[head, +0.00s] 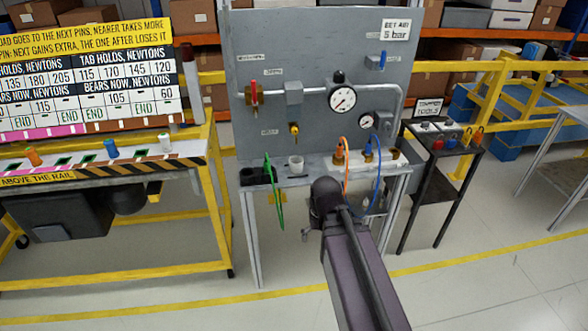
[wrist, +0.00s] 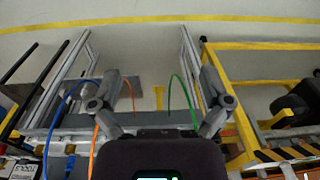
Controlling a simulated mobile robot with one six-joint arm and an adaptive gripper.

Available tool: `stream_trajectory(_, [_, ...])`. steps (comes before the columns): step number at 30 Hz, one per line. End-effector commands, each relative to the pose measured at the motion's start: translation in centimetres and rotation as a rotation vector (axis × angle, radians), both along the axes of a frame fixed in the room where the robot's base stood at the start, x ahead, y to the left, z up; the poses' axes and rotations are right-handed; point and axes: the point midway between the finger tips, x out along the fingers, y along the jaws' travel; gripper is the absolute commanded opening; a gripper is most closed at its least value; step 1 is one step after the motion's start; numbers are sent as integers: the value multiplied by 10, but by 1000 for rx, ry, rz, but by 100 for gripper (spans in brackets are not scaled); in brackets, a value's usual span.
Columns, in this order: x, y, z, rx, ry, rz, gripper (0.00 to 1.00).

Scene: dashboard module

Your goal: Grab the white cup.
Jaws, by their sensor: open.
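The white cup (head: 296,164) stands upright on the grey ledge of the panel stand in the head view. The cup is above and left of the arm's end there.
A green hose (head: 271,190) hangs over the ledge just left of the cup. Orange (head: 345,165) and blue (head: 378,180) hoses are close on its right. The grey panel (head: 310,65) with gauges rises behind. A yellow-framed bench (head: 205,200) stands left, a dark cart (head: 440,160) right.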

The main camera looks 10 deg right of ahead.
Motion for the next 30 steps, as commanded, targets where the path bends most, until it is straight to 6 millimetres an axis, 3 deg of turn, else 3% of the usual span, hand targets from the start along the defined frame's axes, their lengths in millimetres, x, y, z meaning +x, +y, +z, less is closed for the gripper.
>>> stream_trajectory(1, [13, -9, -9, 22, -23, 24, 100])
stream_trajectory(5, [52, -5, -23, 106, -117, 103, 100])
stream_trajectory(12, [156, -2, -44, 276, -430, 275, 100])
stream_trajectory(18, [244, -22, -45, 329, -750, 358, 100])
stream_trajectory(21, [279, -37, -41, 321, -889, 372, 100])
stream_trajectory(25, [310, -57, -36, 294, -1019, 371, 100])
stream_trajectory(30, [328, -71, -31, 267, -1103, 364, 100])
